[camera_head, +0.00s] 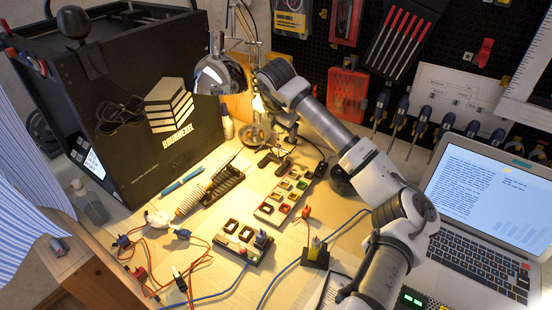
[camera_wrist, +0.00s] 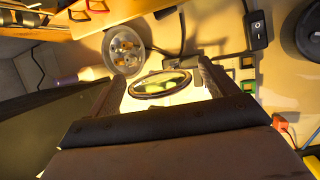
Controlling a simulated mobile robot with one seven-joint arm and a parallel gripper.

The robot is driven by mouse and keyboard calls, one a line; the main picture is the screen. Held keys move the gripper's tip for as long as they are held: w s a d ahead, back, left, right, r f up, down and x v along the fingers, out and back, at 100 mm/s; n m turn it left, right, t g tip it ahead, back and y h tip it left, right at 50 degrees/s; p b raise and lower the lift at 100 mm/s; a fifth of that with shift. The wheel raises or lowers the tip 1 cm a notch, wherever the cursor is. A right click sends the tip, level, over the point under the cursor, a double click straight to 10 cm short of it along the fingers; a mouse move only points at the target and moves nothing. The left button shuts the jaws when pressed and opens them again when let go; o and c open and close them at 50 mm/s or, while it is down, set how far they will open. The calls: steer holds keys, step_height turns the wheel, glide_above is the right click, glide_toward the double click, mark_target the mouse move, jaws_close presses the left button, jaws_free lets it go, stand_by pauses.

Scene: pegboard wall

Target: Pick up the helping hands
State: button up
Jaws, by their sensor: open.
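The helping hands appear to be the piece with the dark-rimmed oval lens (camera_wrist: 160,84) in the wrist view. The lens lies in the gap between the two fingers of my gripper (camera_wrist: 160,80), apart from both as far as I can see. My gripper is open and empty. In the head view my gripper (camera_head: 274,158) is low over the bench, under the desk lamp. There my arm and gripper hide most of that spot, and I cannot make out the helping hands clearly.
A round dish with small parts (camera_wrist: 125,50) is beside the lens. The chrome lamp (camera_head: 222,76) and black box (camera_head: 150,115) stand to the left. Component boards (camera_head: 285,195), a soldering iron (camera_head: 192,200) and wires lie in front. A laptop (camera_head: 490,215) is at right.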

steer(key=shift+c, duration=0.3)
jaws_close()
steer(key=shift+r, duration=0.1)
stand_by(0.4)
